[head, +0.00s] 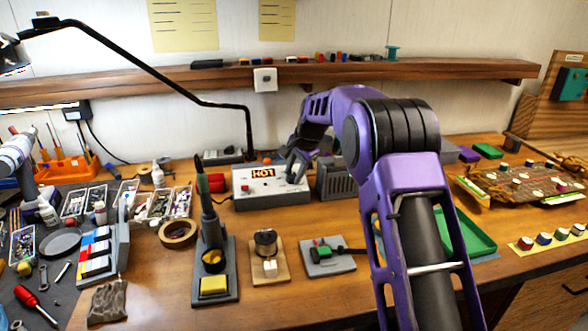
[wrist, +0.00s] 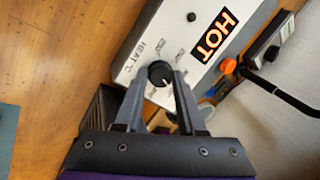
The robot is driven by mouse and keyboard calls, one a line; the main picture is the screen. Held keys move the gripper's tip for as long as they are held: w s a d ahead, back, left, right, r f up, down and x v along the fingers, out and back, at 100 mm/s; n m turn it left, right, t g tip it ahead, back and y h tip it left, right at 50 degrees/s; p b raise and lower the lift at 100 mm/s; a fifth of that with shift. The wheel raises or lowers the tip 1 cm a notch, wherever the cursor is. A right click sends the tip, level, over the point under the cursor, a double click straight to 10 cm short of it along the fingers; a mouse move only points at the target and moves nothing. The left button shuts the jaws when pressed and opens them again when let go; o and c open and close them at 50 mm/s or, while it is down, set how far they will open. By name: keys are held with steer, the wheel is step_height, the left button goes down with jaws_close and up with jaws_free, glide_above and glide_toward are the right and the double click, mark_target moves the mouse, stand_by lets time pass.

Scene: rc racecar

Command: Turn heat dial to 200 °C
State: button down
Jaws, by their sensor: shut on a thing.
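The heat dial (wrist: 160,75) is a round black knob with a pale pointer mark, on the white face of a control box (wrist: 150,42) labelled "HEAT °C". Small printed scale marks ring the dial, too small to read. My gripper (wrist: 158,80) is shut on the dial, one finger on each side. In the head view the box (head: 262,198) stands at the back of the bench with a lit orange "HOT" display (head: 263,174). My gripper (head: 292,168) reaches its right side there, and the dial is mostly hidden by the fingers.
A soldering iron in its stand (head: 214,262) is in front of the box. A dark vented unit (head: 338,180) stands just right of it. A tape roll (head: 178,232) and a green tray (head: 468,228) lie on the bench. A shelf (head: 300,72) runs above.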

steer(key=n+p, duration=0.1)
steer(key=n, duration=0.1)
steer(key=n+p, duration=0.1)
steer(key=shift+w+r+n+g+p, duration=0.1)
steer(key=shift+r+n+g+p, duration=0.15)
steer(key=shift+n+g+p, duration=0.1)
steer(key=shift+f+n+h+p, duration=0.1)
steer(key=shift+n+h+p, duration=0.35)
steer(key=shift+n, duration=0.8)
steer(key=n, duration=0.3)
steer(key=shift+w+a+n+g+p, duration=0.1)
steer(key=shift+n+g+p, duration=0.2)
steer(key=shift+g+p, duration=0.05)
steer(key=n, duration=0.3)
steer(key=shift+n+h, duration=0.3)
steer(key=shift+h, duration=0.05)
steer(key=n, duration=0.4)
steer(key=n+h, duration=0.1)
steer(key=n, duration=0.2)
steer(key=shift+a, duration=0.25)
steer(key=n, duration=0.3)
steer(key=shift+h, duration=0.3)
steer(key=shift+a+n+t, duration=0.1)
steer(key=shift+n+t, duration=0.3)
steer(key=shift+n, duration=1.6)
steer(key=c, duration=0.5)
jaws_free()
steer(key=shift+f, duration=0.1)
